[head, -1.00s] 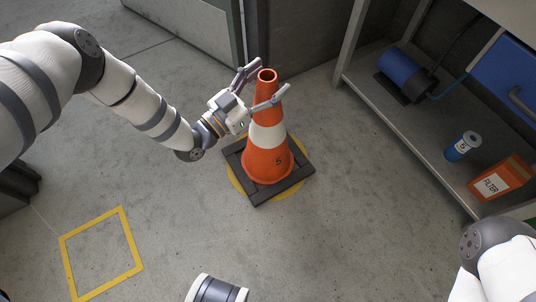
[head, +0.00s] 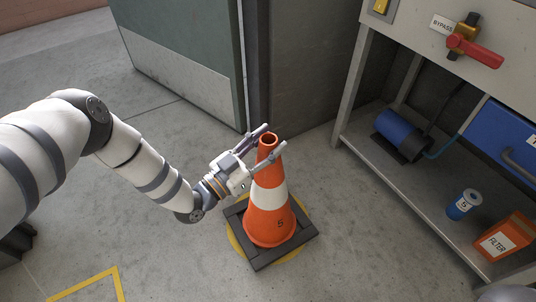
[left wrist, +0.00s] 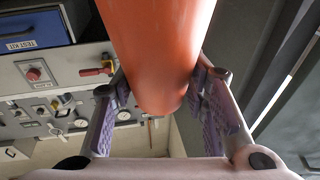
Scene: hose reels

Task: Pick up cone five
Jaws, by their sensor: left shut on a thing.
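In the left wrist view the orange cone (left wrist: 160,55) sits between the purple-padded fingers. My right gripper is out of view.
A workbench with a lower shelf (head: 400,186) stands at right, holding a blue cylinder (head: 403,132), a blue can (head: 463,204) and an orange filter box (head: 506,240). A green door panel (head: 190,60) is behind. A yellow floor outline (head: 90,286) lies bottom left; floor between is clear.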

